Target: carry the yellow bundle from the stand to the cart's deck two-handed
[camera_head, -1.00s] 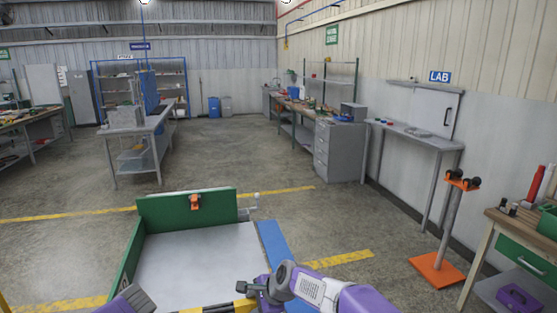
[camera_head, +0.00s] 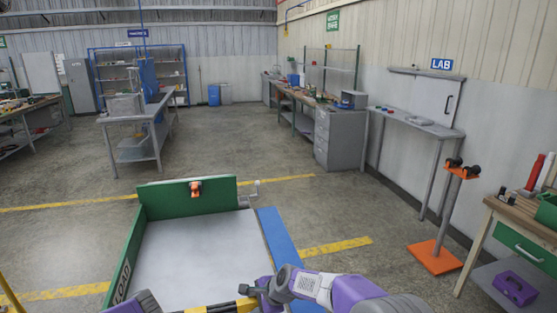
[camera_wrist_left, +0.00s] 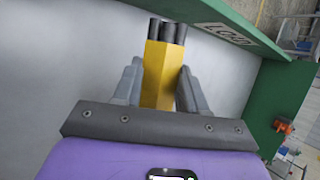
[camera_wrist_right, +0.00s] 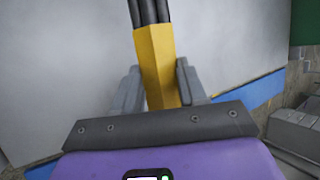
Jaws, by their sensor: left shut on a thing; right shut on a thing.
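The yellow bundle (camera_head: 222,308) crosses the bottom edge of the head view, over the near part of the cart's pale deck (camera_head: 200,255). Black hoses show at the yellow sleeves in both wrist views. My left gripper (camera_wrist_left: 160,82) is shut around one yellow sleeve (camera_wrist_left: 160,72); in the head view only part of it shows at the bottom edge. My right gripper (camera_wrist_right: 158,85) is shut around another yellow sleeve (camera_wrist_right: 157,60). The deck lies behind the bundle in both wrist views. The gap between bundle and deck cannot be judged.
The cart has a green end wall (camera_head: 160,198) with an orange fitting (camera_head: 195,188), and a green side wall (camera_head: 125,260) at left. A blue strip (camera_head: 274,235) runs along its right. An orange-based stand (camera_head: 450,215) with empty cradles and a wooden bench (camera_head: 505,211) stand at right.

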